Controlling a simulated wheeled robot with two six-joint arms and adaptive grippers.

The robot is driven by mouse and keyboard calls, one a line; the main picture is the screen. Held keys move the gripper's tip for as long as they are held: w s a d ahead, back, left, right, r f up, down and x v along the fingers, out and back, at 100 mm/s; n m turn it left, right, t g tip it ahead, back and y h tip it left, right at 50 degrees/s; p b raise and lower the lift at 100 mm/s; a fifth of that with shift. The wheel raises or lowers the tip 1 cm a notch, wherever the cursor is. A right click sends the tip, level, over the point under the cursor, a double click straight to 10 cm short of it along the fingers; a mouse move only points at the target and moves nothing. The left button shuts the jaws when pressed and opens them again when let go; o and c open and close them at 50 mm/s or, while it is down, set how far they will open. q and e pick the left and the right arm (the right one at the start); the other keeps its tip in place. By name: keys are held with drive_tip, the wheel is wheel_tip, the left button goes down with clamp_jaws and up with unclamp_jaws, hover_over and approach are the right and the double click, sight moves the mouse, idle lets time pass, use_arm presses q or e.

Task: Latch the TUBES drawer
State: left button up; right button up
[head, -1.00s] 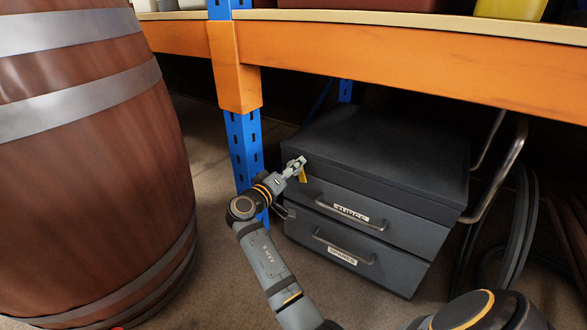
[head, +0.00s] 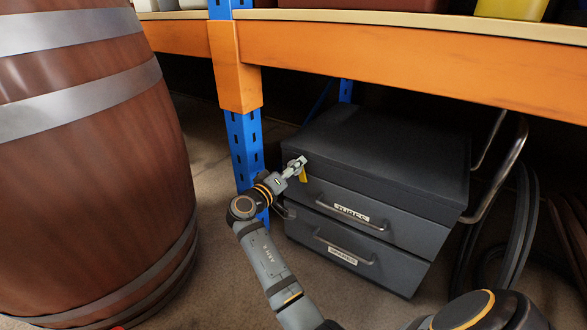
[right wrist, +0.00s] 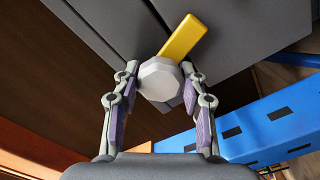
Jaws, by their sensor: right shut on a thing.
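A dark grey cabinet (head: 385,150) stands on the floor under the bench. Its upper drawer (head: 405,228) and lower drawer (head: 392,275) each have a bar handle and a small white label. At the cabinet's upper left front is a latch with a yellow lever (head: 303,175). My right gripper (head: 295,166) is there, its fingers on either side of the pale many-sided knob (right wrist: 160,79), shut on it. The yellow lever (right wrist: 183,38) points up and right in the right wrist view. My left gripper is not seen.
A blue upright post (head: 243,145) stands close left of the gripper, and it also shows in the right wrist view (right wrist: 260,130). An orange beam (head: 400,62) runs above the cabinet. A large barrel (head: 90,170) fills the left. Dark hoses (head: 520,225) hang at right.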

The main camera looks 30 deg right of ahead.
drive_tip(key=shift+s+f, duration=0.1)
drive_tip(key=o, duration=1.1)
drive_tip(key=shift+o, duration=0.2)
wheel_tip(320, 180, up, 9)
drive_tip(key=shift+r, duration=0.6)
